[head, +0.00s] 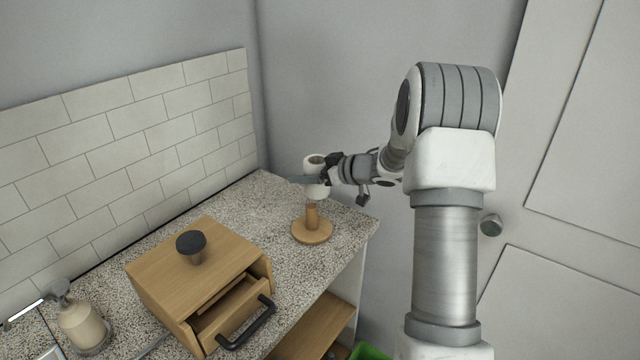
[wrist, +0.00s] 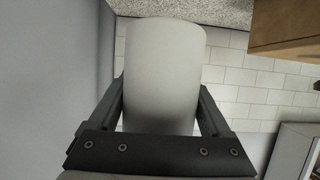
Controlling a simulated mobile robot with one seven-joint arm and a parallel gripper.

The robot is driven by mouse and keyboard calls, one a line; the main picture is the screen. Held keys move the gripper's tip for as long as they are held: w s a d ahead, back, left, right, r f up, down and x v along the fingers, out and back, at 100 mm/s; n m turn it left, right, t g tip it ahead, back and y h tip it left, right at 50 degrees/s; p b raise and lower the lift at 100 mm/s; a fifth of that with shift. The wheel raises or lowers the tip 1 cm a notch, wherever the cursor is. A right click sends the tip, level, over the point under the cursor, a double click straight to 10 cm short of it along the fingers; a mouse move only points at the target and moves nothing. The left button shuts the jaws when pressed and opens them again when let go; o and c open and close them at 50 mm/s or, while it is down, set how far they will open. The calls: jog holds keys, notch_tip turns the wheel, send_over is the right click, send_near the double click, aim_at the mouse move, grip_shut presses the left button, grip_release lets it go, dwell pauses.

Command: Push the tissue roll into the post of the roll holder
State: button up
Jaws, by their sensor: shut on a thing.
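The white tissue roll (head: 317,190) is held upright in my gripper (head: 318,178), with its open top end showing in the head view. It also fills the space between the two fingers in the wrist view (wrist: 163,75). The wooden roll holder (head: 312,231) stands on the counter with its round base and short visible post (head: 311,214) just below the roll. The post's upper part is not visible; I cannot tell whether its tip is inside the roll or hidden behind it. The roll's lower end is clear of the base.
A wooden box (head: 190,265) with a dark knob and a partly open drawer (head: 232,312) stands on the speckled counter (head: 262,205), left of the holder. A soap dispenser (head: 80,320) is at far left. The tiled wall is behind; the counter's edge lies right of the holder.

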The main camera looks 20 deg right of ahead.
jog(key=shift+w+a+r+p, duration=0.15)
jog(key=shift+w+a+r, duration=0.05)
jog(key=shift+w, duration=0.5)
jog(key=shift+w+a+r+p, duration=0.15)
jog(key=shift+w+a+r, duration=0.05)
jog(key=shift+w, duration=0.5)
jog(key=shift+r+p, duration=0.2)
jog(key=shift+p, duration=0.4)
notch_tip(320, 180, down, 6)
jog(key=b, duration=0.3)
jog(key=shift+f, duration=0.3)
jog(key=shift+f, duration=0.4)
jog(key=shift+f, duration=0.15)
jog(key=shift+f, duration=0.45)
jog(key=shift+f, duration=0.75)
jog(key=shift+f, duration=0.4)
